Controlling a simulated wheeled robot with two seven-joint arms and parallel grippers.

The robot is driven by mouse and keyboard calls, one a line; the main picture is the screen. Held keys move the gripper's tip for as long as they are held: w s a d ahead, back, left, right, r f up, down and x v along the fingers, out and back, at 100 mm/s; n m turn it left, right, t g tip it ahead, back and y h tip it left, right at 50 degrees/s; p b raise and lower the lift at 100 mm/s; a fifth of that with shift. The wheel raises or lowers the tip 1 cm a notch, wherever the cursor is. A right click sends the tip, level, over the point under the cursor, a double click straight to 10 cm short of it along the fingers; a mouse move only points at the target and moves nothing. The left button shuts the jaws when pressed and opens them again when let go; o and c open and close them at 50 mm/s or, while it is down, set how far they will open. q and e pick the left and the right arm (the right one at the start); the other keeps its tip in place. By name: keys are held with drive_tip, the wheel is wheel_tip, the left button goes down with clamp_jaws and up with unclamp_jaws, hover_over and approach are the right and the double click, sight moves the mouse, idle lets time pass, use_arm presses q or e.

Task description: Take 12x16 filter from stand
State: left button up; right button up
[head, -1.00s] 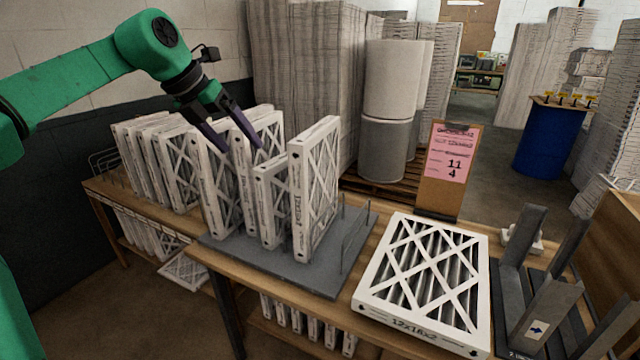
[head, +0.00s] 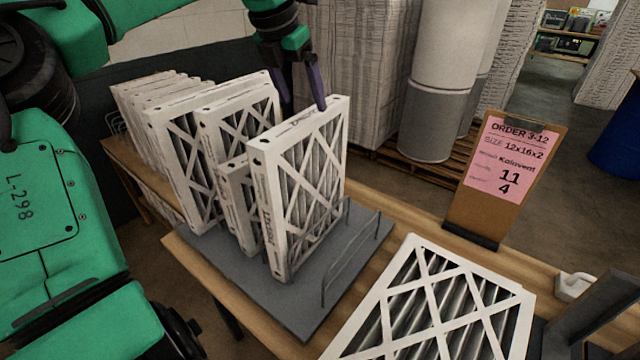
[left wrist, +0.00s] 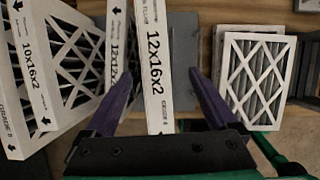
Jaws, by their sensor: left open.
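A white-framed pleated filter (head: 300,180) stands upright at the right end of a row on the grey stand (head: 310,308). In the left wrist view, the filter edge printed 12x16x2 (left wrist: 155,75) lies between my gripper's two fingers. My left gripper (head: 304,105) is open at that filter's top edge, and the fingers are apart around it. Another filter in the row, partly covered by a finger, has a label starting 12x1 (left wrist: 117,62). A filter marked 10x16x2 (left wrist: 38,70) is farther left. My right gripper is out of view.
A flat filter (head: 440,310) lies on the wooden table right of the stand. A clipboard with a pink order sheet (head: 507,155) reads size 12x16x2. A wire divider (head: 350,255) rises from the stand. Dark metal brackets (head: 600,320) stand at the right.

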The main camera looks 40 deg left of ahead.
sight(302, 120)
use_arm(q)
drive_tip(key=f, duration=0.1)
drive_tip(key=f+p, duration=0.1)
drive_tip(key=f, duration=0.3)
drive_tip(key=shift+w+a, duration=0.2)
drive_tip(key=shift+a, duration=0.05)
drive_tip(key=p+x, duration=0.1)
drive_tip(key=x, duration=0.2)
drive_tip(key=w+p+x, duration=0.1)
drive_tip(key=p+x, duration=0.1)
drive_tip(key=x, duration=0.1)
drive_tip(key=shift+a+r, duration=0.2)
drive_tip(key=shift+r, duration=0.05)
drive_tip(key=shift+f, duration=0.3)
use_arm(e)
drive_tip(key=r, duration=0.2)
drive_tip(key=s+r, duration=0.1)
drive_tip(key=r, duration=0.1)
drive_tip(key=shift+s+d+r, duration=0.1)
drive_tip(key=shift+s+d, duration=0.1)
use_arm(q)
drive_tip(key=shift+f+b, duration=0.3)
drive_tip(key=shift+b, duration=0.05)
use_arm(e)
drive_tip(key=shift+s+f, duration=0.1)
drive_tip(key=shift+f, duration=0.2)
use_arm(q)
drive_tip(key=shift+c, duration=0.3)
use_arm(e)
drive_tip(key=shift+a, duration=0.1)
